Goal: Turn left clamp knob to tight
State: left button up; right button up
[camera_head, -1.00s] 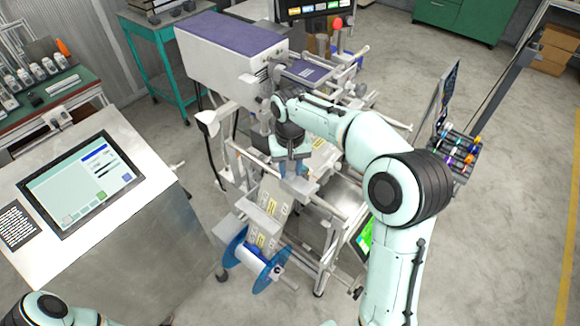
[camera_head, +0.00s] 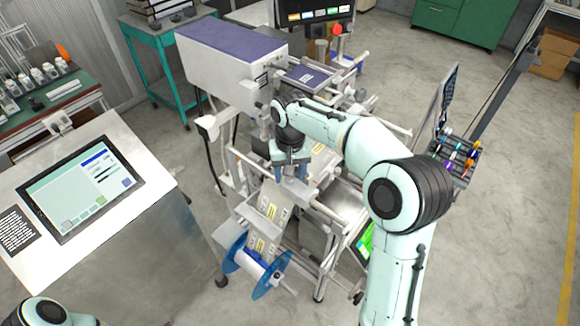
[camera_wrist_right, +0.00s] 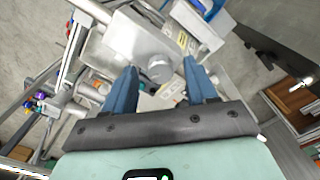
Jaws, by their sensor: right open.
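A round grey knob (camera_wrist_right: 160,68) stands on a metal clamp block (camera_wrist_right: 125,42) in the right wrist view. I cannot tell which way the knob is turned. My right gripper (camera_wrist_right: 161,76) is open, with one blue finger on each side of the knob in that view. Contact with the knob cannot be made out. In the head view the right gripper (camera_head: 291,174) points down over the clamp block (camera_head: 300,194) above the label web, and hides the knob. Only part of my left arm shows at the bottom left; its gripper is out of view.
A blue-flanged reel (camera_head: 258,267) hangs below the label web (camera_head: 270,212). Metal rails (camera_head: 318,207) run close around the clamp block. A control console with a touchscreen (camera_head: 85,183) stands at left, and a purple-topped machine (camera_head: 225,48) behind. Open floor lies at right.

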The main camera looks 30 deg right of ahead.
notch_tip(320, 180, up, 13)
jog(key=shift+r, duration=0.2)
jog(key=shift+f, duration=0.1)
dwell(0.6)
